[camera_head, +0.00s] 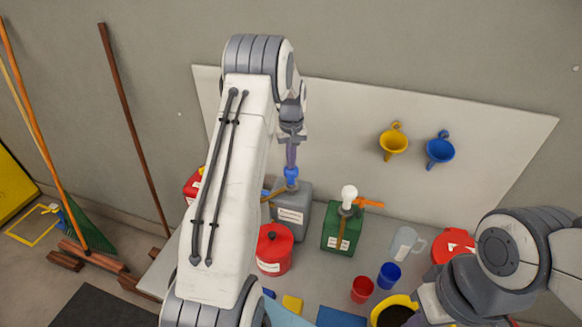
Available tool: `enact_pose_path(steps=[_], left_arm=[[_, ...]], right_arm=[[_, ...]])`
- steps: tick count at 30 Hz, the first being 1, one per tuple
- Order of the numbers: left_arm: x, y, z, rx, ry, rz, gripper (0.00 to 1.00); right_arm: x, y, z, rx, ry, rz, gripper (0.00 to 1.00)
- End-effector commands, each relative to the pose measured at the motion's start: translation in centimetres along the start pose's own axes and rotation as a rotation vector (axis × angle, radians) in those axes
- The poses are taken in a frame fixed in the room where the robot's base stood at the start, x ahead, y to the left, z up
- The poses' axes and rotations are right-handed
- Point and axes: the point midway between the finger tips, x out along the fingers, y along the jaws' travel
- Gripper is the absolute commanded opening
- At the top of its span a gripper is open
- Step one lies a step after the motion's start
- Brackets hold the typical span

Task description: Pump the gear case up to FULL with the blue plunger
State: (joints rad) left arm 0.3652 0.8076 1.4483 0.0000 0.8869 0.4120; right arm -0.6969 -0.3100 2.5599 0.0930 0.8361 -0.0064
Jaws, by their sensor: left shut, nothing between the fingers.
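The blue plunger (291,173) stands on top of a grey case (291,208) with a white label on its front, too small to read. A brown spout or lever sticks out left of the plunger. My left arm arches up from the bottom, and its gripper (291,156) points down right above the blue plunger. It is shut with nothing between its fingers. The fingertips seem to meet the plunger's top, but I cannot tell whether they touch. No FULL mark is readable. My right arm is at the lower right; its gripper is not visible.
A green case (342,231) with a white knob and orange spout stands right of the grey one. A red can (274,250), red cup (362,289), blue cup (389,275) and clear jug (403,243) stand nearby. Yellow and blue funnels (440,149) hang behind.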

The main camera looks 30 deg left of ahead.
Motion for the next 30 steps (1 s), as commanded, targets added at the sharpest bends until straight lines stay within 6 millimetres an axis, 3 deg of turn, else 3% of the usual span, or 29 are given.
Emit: enact_pose_path(steps=[10, 27, 30], left_arm=[[0.3, 0.0, 0.0, 0.0, 0.001, 0.0, 0.0], [3.7, 0.0, 0.0, 0.0, -0.001, 0.0, 0.0], [3.4, 0.0, 0.0, 0.0, 0.0, 0.0, 0.0]], right_arm=[[0.2, 0.0, 0.0, 0.0, 0.0, 0.0, 0.0], [2.3, 0.2, 0.1, 0.0, 0.0, 0.0, 0.0], [2.1, 0.1, 0.1, 0.0, 0.0, 0.0, 0.0]])
